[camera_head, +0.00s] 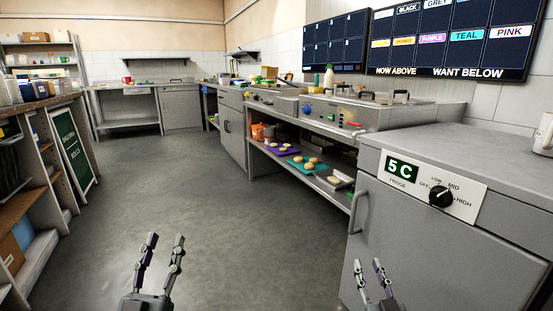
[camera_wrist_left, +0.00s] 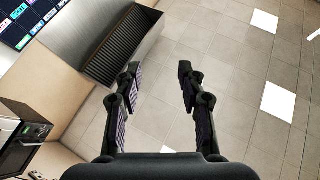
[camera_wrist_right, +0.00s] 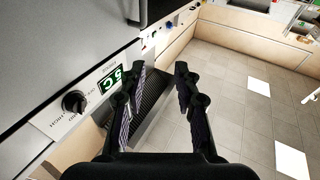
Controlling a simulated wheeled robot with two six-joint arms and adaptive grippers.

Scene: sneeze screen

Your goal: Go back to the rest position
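My left gripper (camera_head: 160,262) is at the bottom of the head view, pointing up over the grey floor. Its fingers are apart with nothing between them, as the left wrist view (camera_wrist_left: 158,85) also shows. My right gripper (camera_head: 370,272) is at the bottom right of the head view, in front of the fridge (camera_head: 440,250). Its fingers are apart and empty in the right wrist view (camera_wrist_right: 158,85). Neither gripper touches anything that I can see.
The fridge has a "5 C" display (camera_head: 402,169) and a black dial (camera_head: 441,196). A steel counter (camera_head: 330,122) with a lower shelf of colored trays runs along the right. A shelf unit (camera_head: 30,175) stands left. The floor (camera_head: 190,180) between them is clear.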

